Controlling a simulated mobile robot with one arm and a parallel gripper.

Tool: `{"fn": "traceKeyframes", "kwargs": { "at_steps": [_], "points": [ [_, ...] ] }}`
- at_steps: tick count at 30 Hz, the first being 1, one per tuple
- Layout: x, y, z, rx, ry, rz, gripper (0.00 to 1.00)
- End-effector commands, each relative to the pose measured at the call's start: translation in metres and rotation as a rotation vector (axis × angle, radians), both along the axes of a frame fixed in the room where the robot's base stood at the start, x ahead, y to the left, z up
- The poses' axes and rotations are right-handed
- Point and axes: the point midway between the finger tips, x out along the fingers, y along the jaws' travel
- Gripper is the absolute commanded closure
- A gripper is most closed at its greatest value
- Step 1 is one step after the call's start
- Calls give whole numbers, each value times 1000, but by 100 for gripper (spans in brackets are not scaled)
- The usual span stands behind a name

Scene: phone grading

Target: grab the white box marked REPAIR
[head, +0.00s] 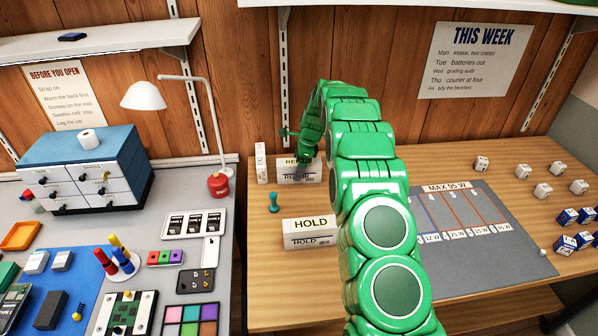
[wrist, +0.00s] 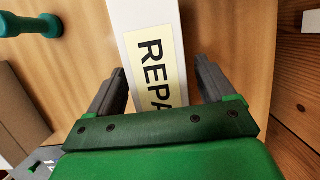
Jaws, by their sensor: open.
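The white REPAIR box (head: 312,176) stands on the wooden bench in the head view, partly hidden by my gripper (head: 303,157). In the wrist view the white box (wrist: 146,18) runs up the middle, with its cream label reading "REPA" and the rest hidden by my gripper's body. My gripper (wrist: 160,66) is open, with one dark finger on each side of the box. I cannot tell whether either finger touches it or how far down they reach.
The white HOLD box (head: 311,241) stands in front of it. A teal stamp-like piece (head: 273,203) stands to the left, and another white box (head: 261,163) behind left. A grey mat (head: 500,262) and several small cubes lie to the right.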

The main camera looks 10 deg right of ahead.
Motion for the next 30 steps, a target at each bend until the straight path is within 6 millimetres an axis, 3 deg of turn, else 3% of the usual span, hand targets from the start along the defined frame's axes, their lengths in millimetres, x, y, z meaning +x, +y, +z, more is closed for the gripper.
{"fn": "traceKeyframes", "kwargs": {
  "at_steps": [7, 20, 30],
  "points": [
    [0, 0, -1, 0, -1, 0, 19],
    [0, 0, -1, 0, -1, -1, 84],
    [0, 1, 3, 1, -2, -1, 84]
  ]
}}
